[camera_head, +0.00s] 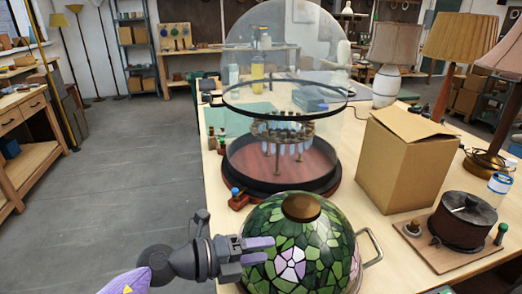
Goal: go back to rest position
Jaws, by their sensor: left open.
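My left gripper (268,250) comes in from the lower left, with its two grey-purple fingers pointing right and a gap between them. It is open. Its fingertips overlap the left side of a green stained-glass lampshade (318,238) with a pink flower pattern and a brown cap. I cannot tell whether the fingers touch the glass. Nothing shows held between them. The shade's lower edge is cut off by the frame, and a metal handle shows at its right. My right gripper is not in view.
A large clear dome (290,60) on a dark round base stands behind the shade. A cardboard box (405,160), a dark drum on a wooden board (462,222) and several lamps crowd the table's right. The grey floor (130,160) at left is open.

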